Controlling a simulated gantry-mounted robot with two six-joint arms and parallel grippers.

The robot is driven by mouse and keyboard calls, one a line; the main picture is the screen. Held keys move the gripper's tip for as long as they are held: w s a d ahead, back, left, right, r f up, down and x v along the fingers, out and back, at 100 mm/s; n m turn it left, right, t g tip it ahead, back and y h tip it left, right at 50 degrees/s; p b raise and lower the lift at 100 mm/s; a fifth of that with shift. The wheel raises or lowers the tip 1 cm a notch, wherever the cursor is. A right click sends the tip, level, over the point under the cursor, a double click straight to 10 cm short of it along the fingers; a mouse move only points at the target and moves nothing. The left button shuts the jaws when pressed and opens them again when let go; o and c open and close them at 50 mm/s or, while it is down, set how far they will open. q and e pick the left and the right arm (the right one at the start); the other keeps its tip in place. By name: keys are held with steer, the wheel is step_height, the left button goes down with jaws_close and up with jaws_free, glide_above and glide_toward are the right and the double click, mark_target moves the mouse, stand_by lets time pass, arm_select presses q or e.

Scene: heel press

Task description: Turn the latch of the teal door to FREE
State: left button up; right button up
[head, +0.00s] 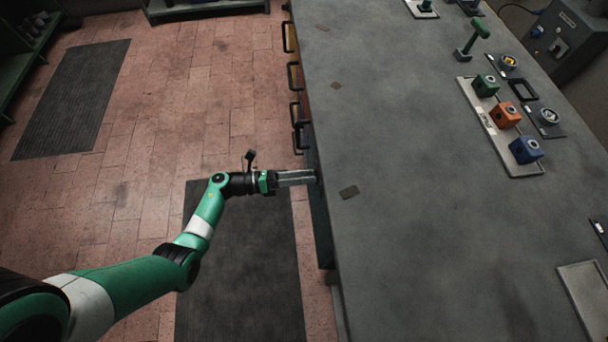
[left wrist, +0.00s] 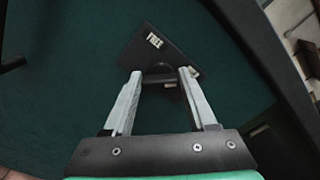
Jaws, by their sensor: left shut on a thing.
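The teal door (left wrist: 70,90) fills most of the left wrist view; in the head view only its edge (head: 320,225) shows under the bench top. A dark latch plate (left wrist: 146,46) on the door has a white label reading FREE at its upper part. A second pale label, too small to read, sits by the right fingertip. The dark rounded latch (left wrist: 160,71) lies between the fingertips of my left gripper (left wrist: 160,78), which is shut on it. Its lower part and exact pointing are hard to tell. In the head view my left gripper (head: 314,177) reaches the bench's left side. My right gripper is not in view.
The grey bench top (head: 420,220) overhangs the door. Drawers with black handles (head: 294,75) line the same side farther back. A dark bar (left wrist: 12,65) stands out at the wrist view's left. Colored blocks (head: 505,115) sit on a tray at right. The floor at left is open.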

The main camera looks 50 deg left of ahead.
arm_select(q)
steer(key=shift+n, duration=0.4)
steer(key=n+p, duration=0.1)
steer(key=n, duration=0.4)
steer(key=n+p, duration=0.2)
steer(key=n, duration=0.4)
steer(key=n+p, duration=0.1)
steer(key=n, duration=0.5)
steer(key=shift+f, duration=0.3)
stand_by(0.4)
steer(key=o, duration=1.4)
steer(key=shift+c, duration=0.2)
